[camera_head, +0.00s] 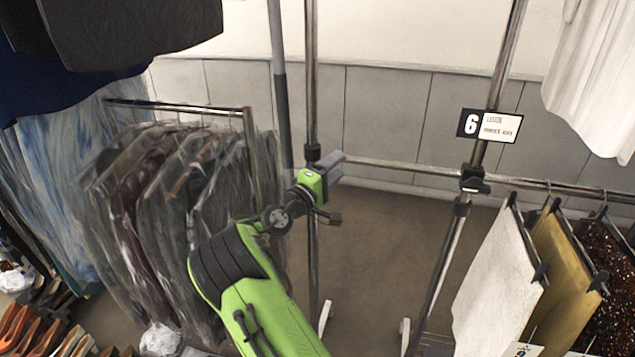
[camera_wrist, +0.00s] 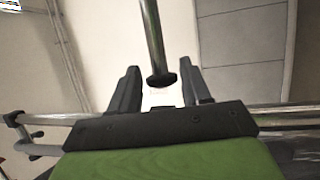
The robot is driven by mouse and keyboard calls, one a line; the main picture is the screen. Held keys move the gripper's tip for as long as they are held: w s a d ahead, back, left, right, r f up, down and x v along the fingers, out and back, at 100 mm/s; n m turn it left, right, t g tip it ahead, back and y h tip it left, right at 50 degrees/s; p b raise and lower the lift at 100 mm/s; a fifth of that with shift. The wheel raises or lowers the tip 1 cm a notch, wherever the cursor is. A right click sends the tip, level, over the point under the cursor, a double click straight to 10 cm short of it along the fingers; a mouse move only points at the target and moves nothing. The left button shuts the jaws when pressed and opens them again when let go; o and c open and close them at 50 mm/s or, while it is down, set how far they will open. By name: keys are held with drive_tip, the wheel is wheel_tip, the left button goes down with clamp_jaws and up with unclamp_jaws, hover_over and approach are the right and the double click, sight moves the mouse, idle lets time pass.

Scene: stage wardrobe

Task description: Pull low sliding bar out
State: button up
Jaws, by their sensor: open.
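A low chrome bar (camera_head: 405,167) runs level to the right from behind my gripper (camera_head: 333,164), past the upright with the number 6 sign. In the wrist view a metal rod (camera_wrist: 152,35) with a black end cap reaches down between the fingers of my gripper (camera_wrist: 159,67). The fingers stand apart on both sides of the cap, with a gap visible on each side. I cannot tell for sure that this rod is the low bar. The bar's left end is hidden behind the gripper in the head view.
Bagged garments (camera_head: 170,200) hang on a rail at left. Hanging clothes (camera_head: 500,275) fill the lower right. Chrome uprights (camera_head: 311,80) stand close beside my gripper. A sign (camera_head: 489,126) is on the right upright. Shoes (camera_head: 35,330) lie at lower left. Floor between the uprights is clear.

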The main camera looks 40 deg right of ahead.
drive_tip(key=v, duration=1.4)
drive_tip(key=shift+p, duration=0.35)
drive_tip(key=shift+w, duration=0.15)
